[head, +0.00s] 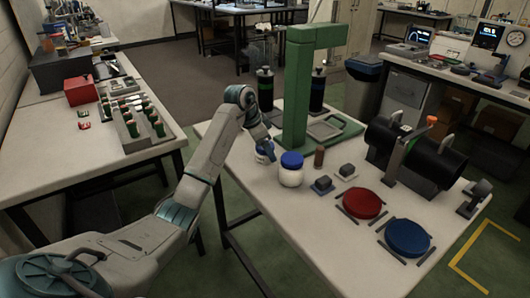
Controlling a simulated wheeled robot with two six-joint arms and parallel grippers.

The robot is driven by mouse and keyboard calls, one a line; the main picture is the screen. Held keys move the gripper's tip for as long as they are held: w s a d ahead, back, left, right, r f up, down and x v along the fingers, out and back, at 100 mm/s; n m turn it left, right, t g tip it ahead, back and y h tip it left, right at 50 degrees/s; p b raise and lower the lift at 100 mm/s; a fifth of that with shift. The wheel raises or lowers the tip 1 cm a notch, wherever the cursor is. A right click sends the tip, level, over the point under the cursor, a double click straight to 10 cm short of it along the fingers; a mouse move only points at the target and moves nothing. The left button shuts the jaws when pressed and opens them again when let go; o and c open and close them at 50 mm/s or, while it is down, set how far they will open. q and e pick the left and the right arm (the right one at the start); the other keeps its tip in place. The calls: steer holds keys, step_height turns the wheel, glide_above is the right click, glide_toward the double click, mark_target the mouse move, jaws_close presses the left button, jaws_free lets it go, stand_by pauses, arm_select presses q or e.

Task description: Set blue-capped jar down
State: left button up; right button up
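A white jar with a blue cap (291,172) stands upright on the near table, left of its middle. My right gripper is not in view.
On the near table (260,197) are a green stand (297,95), a brown cylinder (319,157), small grey blocks, a red disc (362,203), a blue disc (407,238) and a black cylinder (430,160). The table's front left corner is bare.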

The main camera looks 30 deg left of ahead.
arm_select(q)
steer(key=shift+x, duration=1)
steer(key=shift+r, duration=0.1)
steer(key=c, duration=1.2)
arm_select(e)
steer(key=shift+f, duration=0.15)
arm_select(q)
steer(key=shift+r, duration=0.1)
